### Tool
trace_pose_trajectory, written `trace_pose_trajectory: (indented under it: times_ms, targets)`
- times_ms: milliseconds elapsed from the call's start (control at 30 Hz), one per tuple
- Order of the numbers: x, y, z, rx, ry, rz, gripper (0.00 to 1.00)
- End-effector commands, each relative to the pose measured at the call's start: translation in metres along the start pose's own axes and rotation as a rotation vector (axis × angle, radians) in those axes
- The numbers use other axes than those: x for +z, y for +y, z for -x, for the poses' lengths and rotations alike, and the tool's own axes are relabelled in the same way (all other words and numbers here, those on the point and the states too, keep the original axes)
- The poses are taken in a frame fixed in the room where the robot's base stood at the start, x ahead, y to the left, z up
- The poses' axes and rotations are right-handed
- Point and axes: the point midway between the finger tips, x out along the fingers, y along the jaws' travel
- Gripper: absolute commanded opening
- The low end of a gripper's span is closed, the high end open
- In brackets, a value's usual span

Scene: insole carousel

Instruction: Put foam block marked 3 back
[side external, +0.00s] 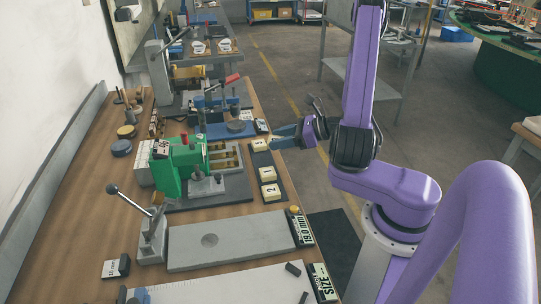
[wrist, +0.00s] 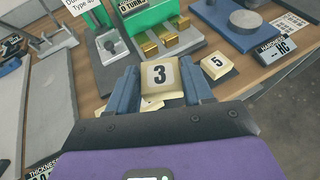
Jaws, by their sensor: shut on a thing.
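The foam block marked 3 (wrist: 160,78) is cream with a black 3 on a white label. In the wrist view it sits between the two blue fingers of my gripper (wrist: 162,90), which is shut on it. In the side view my gripper (side external: 274,139) is at the right edge of the bench, and the held block is hard to make out there. The block marked 5 (wrist: 217,65) lies just right of the held block in the wrist view. In the side view two more blocks, a nearer one (side external: 271,191) and a farther one (side external: 266,174), lie on a dark strip (side external: 263,159).
A green press (side external: 168,172) with brass blocks (wrist: 168,42) stands left of the strip. A blue fixture (side external: 222,128) is behind it. A grey plate with a lever (side external: 230,240) is nearer. The dark strip has a bare stretch between blocks.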

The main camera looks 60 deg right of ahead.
Motion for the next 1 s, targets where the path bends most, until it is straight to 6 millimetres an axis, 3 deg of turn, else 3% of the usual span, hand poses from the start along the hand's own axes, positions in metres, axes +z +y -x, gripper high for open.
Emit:
trace_pose_trajectory:
  times_ms: [833, 1000]
  targets:
    - [-0.041, -0.031, -0.056, 0.002, 0.001, -0.001, 0.18]
    - [-0.059, -0.031, -0.063, 0.001, 0.001, -0.005, 0.18]
